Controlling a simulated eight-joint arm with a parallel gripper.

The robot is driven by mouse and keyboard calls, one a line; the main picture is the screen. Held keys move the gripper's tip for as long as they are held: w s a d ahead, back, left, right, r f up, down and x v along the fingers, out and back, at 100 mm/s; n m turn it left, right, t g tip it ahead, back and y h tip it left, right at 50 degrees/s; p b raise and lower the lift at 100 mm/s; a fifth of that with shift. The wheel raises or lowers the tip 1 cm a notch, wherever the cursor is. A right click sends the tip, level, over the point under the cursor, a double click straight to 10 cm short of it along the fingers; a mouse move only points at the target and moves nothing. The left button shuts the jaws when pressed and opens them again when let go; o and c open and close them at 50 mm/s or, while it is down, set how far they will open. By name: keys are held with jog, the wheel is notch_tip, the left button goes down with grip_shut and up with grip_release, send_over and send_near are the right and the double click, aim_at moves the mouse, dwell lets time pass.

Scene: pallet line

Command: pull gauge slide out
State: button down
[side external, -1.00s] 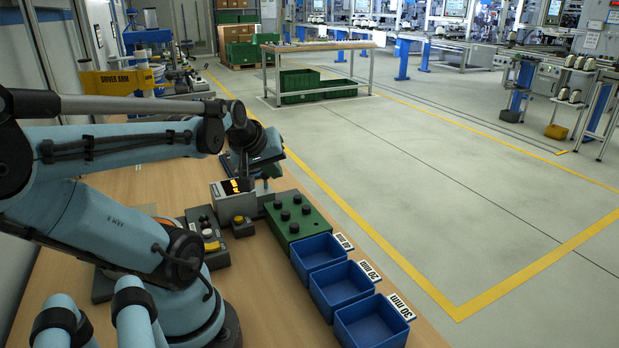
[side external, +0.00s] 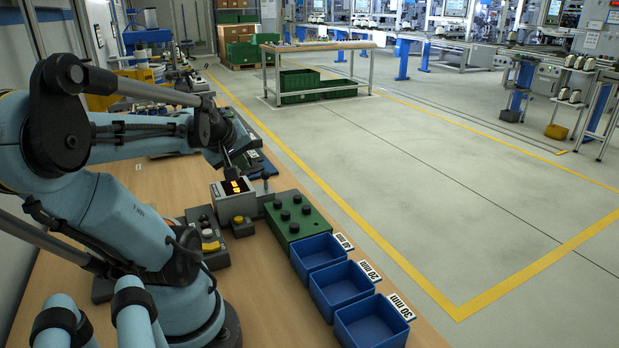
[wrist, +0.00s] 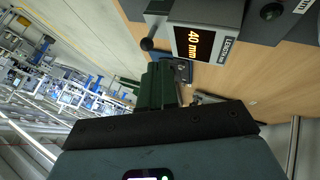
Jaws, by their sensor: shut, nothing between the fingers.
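The gauge (side external: 234,197) is a grey box with a lit orange display. In the wrist view the gauge (wrist: 207,32) reads "40 mm" beside a "LENGTH" label. A black ball knob (side external: 265,175) stands on a thin stem just right of the gauge; in the wrist view the knob (wrist: 147,44) sits left of the display. I cannot tell how far the slide is out. My gripper (side external: 229,163) is behind and above the gauge, partly hidden by my wrist. In the wrist view my gripper's dark green fingers (wrist: 163,72) are shut and empty, near the knob but apart from it.
A green block with black pegs (side external: 296,222) and several blue bins (side external: 343,288) line the bench's right edge.

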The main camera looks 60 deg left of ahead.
jog(key=shift+x, duration=4.7)
jog(key=w, duration=0.9)
jog(key=shift+w, duration=0.15)
jog(key=shift+d+r, duration=0.1)
jog(key=v, duration=1)
